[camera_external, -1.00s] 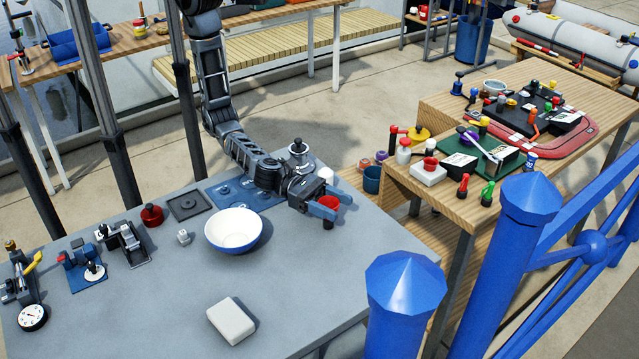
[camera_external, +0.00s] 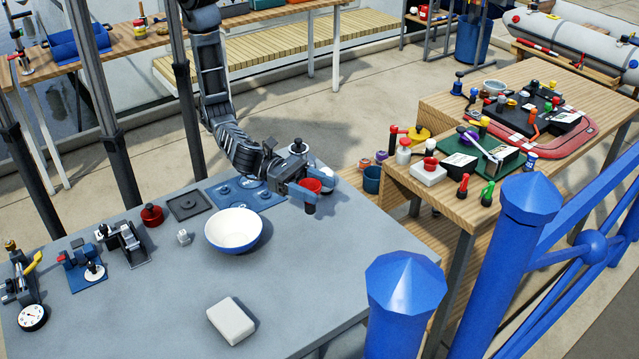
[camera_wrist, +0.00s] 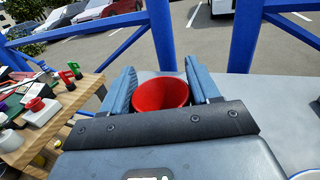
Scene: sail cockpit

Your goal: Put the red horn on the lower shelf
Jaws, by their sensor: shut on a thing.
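The red horn (camera_external: 311,185) shows as a red, round, open flared bell between the fingers of my gripper (camera_external: 310,196), over the far right part of the grey table. In the wrist view the horn (camera_wrist: 162,94) sits between the two blue-grey fingers of my gripper (camera_wrist: 160,82), its wide mouth facing the camera. My gripper is shut on it. I cannot tell how far it is above the tabletop. The lower shelf (camera_external: 428,232) is the wooden board under the wooden table to the right, partly hidden by the blue railing and the table.
The grey table (camera_external: 150,300) holds a white bowl (camera_external: 233,229), a white block (camera_external: 231,321) and a blue tray. Several small cups, one a blue bucket (camera_external: 372,178), stand near the shelf's far left end. The wooden tabletop (camera_external: 590,95) is crowded. A blue railing (camera_external: 402,300) stands in front.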

